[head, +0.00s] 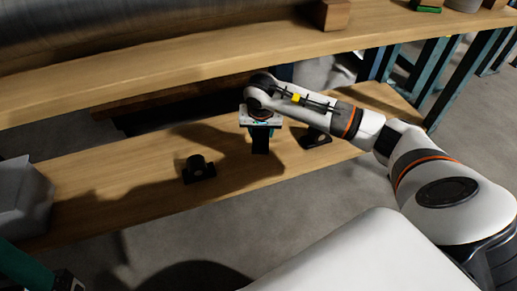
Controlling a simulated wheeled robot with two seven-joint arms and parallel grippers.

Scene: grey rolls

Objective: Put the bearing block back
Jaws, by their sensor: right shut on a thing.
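My right gripper (260,148) points down over the lower wooden shelf, near its middle, and is shut on a dark thing that I take to be a bearing block. The fingers and the held thing merge into one black shape, so its outline and any contact with the shelf cannot be told. One black bearing block (198,168) with a round upper part stands on the shelf to the left of the gripper. Another dark block (315,139) sits just right of the gripper, partly hidden by my right arm.
The lower shelf (110,190) has bare wood around the blocks. An upper wooden shelf (170,75) runs above and behind, with a large grey roll (130,25) and a brown block (333,14). A grey bin (22,195) stands at the left end. Teal posts (470,70) stand at right.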

